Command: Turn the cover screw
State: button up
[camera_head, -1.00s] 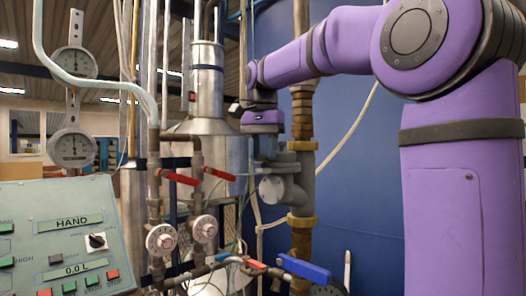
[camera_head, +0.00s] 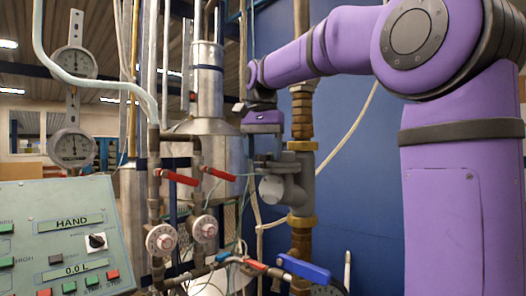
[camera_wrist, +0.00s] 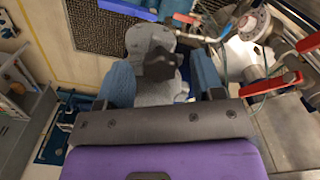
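A grey rounded fitting (camera_head: 287,188) sits on the brown vertical pipe, below my wrist. In the wrist view the grey fitting (camera_wrist: 150,42) carries a dark winged knob (camera_wrist: 158,66), which seems to be the cover screw. My gripper (camera_wrist: 160,62) is open, with one blue finger on each side of the knob. A gap shows between the knob and the right finger; I cannot tell whether either finger touches the grey part. In the head view my gripper (camera_head: 266,150) points down just above the fitting, and its fingers are hard to make out.
Red-handled valves (camera_head: 178,177) and round white dials (camera_head: 161,240) stand left of the fitting. A blue lever (camera_head: 304,267) lies below it. A control panel (camera_head: 68,240) fills the lower left. A blue wall stands behind.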

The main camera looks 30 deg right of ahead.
notch_tip(320, 180, up, 11)
dwell(0.7)
jog(key=shift+f, duration=0.1)
jog(key=f+m, duration=0.2)
jog(key=f, duration=0.1)
jog(key=f+m, duration=0.2)
jog(key=f, duration=0.2)
jog(key=f+m, duration=0.2)
jog(key=f, duration=0.1)
jog(key=shift+a+f, duration=0.2)
jog(key=shift+f, duration=0.2)
dwell(0.4)
jog(key=c, duration=0.9)
